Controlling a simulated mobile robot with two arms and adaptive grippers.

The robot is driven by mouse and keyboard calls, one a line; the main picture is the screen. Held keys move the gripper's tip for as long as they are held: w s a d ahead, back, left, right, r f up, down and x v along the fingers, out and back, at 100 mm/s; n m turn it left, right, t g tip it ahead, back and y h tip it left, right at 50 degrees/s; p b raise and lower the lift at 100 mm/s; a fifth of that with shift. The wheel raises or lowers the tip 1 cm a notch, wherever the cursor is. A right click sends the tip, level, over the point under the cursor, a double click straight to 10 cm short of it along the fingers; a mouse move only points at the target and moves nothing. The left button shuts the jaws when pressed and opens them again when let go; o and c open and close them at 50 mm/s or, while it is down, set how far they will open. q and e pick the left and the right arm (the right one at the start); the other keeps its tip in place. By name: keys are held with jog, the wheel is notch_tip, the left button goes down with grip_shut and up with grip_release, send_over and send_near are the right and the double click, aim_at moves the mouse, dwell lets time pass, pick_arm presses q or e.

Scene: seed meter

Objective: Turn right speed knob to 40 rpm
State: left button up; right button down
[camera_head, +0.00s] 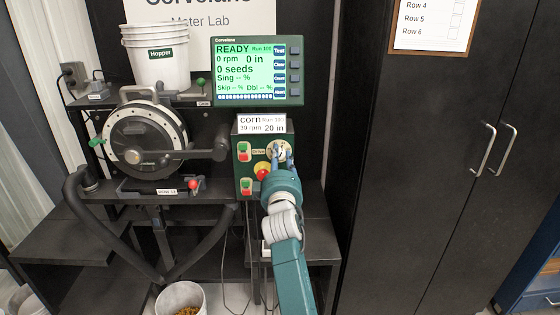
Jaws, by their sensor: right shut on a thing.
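The speed knob (280,149) is on the upper right of the green control box (243,168), mostly hidden behind my right gripper. My right gripper (281,153) reaches up from below and is shut on the knob. The knob's pointer and scale are too small and covered to read. The display (258,69) above shows READY, 0 rpm, 0 in and 0 seeds. A card (262,123) on top of the box reads corn, 30 rpm, 20 in. My left gripper is not in view.
Green and red switches (243,151) and a red stop button (262,171) sit close to my gripper. The round seed meter (145,140) stands left, with a white Hopper bucket (157,54) above it. A bucket with seeds (181,299) is below. A black cabinet (420,150) fills the right.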

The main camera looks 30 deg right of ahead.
jog(key=shift+f+m, duration=0.15)
jog(key=shift+m, duration=0.15)
jog(key=c, duration=1.4)
grip_release()
jog(key=shift+c, duration=0.2)
